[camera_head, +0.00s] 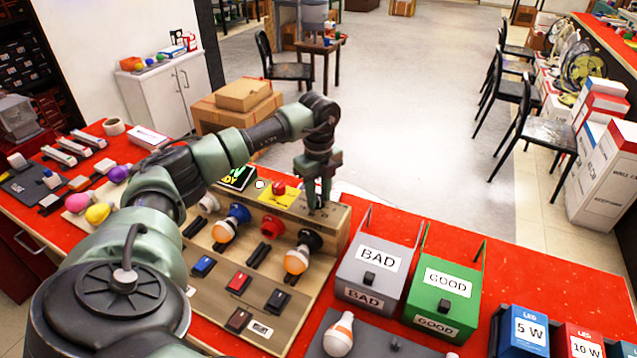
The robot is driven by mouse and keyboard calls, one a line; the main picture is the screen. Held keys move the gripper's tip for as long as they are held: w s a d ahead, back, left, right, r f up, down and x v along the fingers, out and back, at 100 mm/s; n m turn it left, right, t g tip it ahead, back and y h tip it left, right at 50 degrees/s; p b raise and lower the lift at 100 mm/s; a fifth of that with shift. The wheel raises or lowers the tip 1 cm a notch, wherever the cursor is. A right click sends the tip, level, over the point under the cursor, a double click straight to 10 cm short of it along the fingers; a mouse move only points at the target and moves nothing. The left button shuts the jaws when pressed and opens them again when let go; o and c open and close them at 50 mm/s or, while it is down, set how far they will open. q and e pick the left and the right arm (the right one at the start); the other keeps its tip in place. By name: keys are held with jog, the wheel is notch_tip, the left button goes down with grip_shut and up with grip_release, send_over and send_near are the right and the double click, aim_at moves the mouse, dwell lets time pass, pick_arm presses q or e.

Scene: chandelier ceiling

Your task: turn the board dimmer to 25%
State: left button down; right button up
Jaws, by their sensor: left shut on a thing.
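The wooden test board (222,283) lies on the red table, with bulbs, sockets and coloured switches on it. My left arm reaches over the board from the left. My left gripper (318,207) points down at the raised block at the board's back right corner. It is shut on a small part there, apparently the dimmer knob. The fingers hide most of that knob, so its setting cannot be read. My right gripper is not in view.
A red button (278,187) on a yellow plate sits just left of my gripper. Lit-looking orange bulbs (296,261) stand on the board. A grey BAD box (379,263) and a green GOOD box (443,290) stand to the right.

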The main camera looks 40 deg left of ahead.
aim_at(318, 196)
pick_arm(q)
jog(key=shift+w+a+r+n, duration=0.15)
jog(key=shift+r+n, duration=0.05)
jog(key=shift+n, duration=0.2)
jog(key=c, duration=1.1)
grip_release()
jog(key=shift+o, duration=0.2)
jog(key=shift+f, duration=0.1)
notch_tip(318, 196, up, 6)
jog(key=shift+r+b, duration=0.25)
jog(key=shift+b, duration=0.5)
jog(key=shift+r, duration=0.7)
